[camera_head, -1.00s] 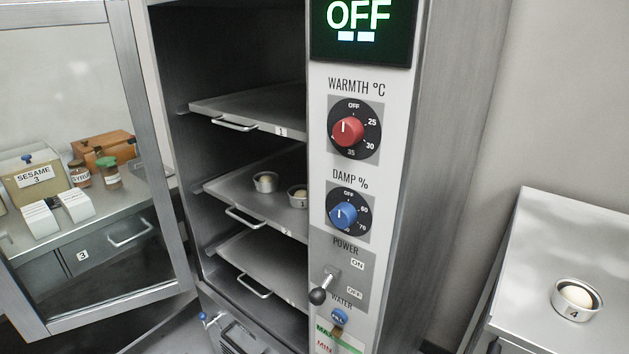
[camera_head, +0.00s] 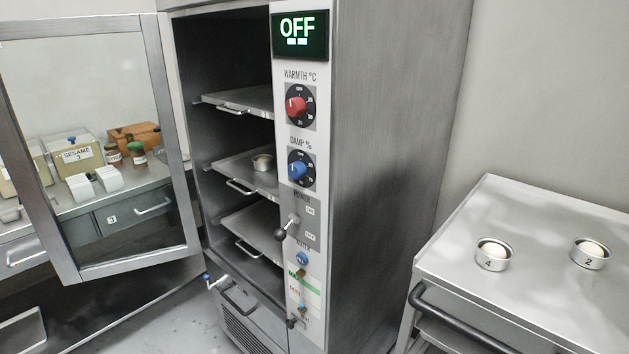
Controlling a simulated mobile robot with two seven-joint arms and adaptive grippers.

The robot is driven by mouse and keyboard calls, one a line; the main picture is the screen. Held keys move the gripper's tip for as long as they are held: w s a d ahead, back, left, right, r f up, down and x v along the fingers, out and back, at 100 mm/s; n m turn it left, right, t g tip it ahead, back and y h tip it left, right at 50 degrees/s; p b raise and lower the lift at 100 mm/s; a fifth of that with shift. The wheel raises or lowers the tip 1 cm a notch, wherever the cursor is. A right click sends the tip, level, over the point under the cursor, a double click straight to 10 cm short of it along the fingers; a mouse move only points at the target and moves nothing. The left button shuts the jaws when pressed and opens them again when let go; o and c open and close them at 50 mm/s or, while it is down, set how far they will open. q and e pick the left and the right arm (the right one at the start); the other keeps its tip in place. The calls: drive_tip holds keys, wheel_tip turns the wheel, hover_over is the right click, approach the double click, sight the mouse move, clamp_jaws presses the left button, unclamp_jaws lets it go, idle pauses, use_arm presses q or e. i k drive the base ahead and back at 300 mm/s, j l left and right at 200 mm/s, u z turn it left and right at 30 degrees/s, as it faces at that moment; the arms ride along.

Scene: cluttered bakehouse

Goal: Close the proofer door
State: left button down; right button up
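The proofer (camera_head: 390,150) stands in the middle with its dark interior showing. Its glass door (camera_head: 165,150) in a grey metal frame is swung wide open to the left. Inside are several trays, and a small metal tin (camera_head: 263,162) sits on the middle tray (camera_head: 238,170). The control panel (camera_head: 313,200) has a display (camera_head: 300,36) reading OFF, a red warmth knob (camera_head: 296,106), a blue damp knob (camera_head: 298,170) and a power lever (camera_head: 287,228). Neither of my grippers is in view.
A metal table (camera_head: 510,220) at the right bears two tins with dough, marked 4 (camera_head: 493,255) and 2 (camera_head: 590,254). Behind the door glass, a counter (camera_head: 75,215) holds a SESAME box (camera_head: 75,155), jars and white blocks. Grey floor (camera_head: 185,325) is clear below the door.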

sight(14, 155)
drive_tip(key=k+l, duration=0.2)
drive_tip(key=j+u, duration=0.1)
drive_tip(key=j, duration=0.45)
drive_tip(key=i+j+u, duration=0.1)
drive_tip(key=j, duration=0.45)
drive_tip(key=i+j+u, duration=0.1)
drive_tip(key=j, duration=0.45)
drive_tip(key=i+j, duration=0.2)
drive_tip(key=j, duration=0.3)
drive_tip(key=i+j+u, duration=0.15)
drive_tip(key=j, duration=0.4)
drive_tip(key=i+j+u, duration=0.1)
drive_tip(key=j, duration=0.4)
drive_tip(key=i+j+u, duration=0.1)
drive_tip(key=j, duration=0.4)
drive_tip(key=i+j+u, duration=0.1)
drive_tip(key=i+j, duration=0.2)
drive_tip(key=j, duration=0.2)
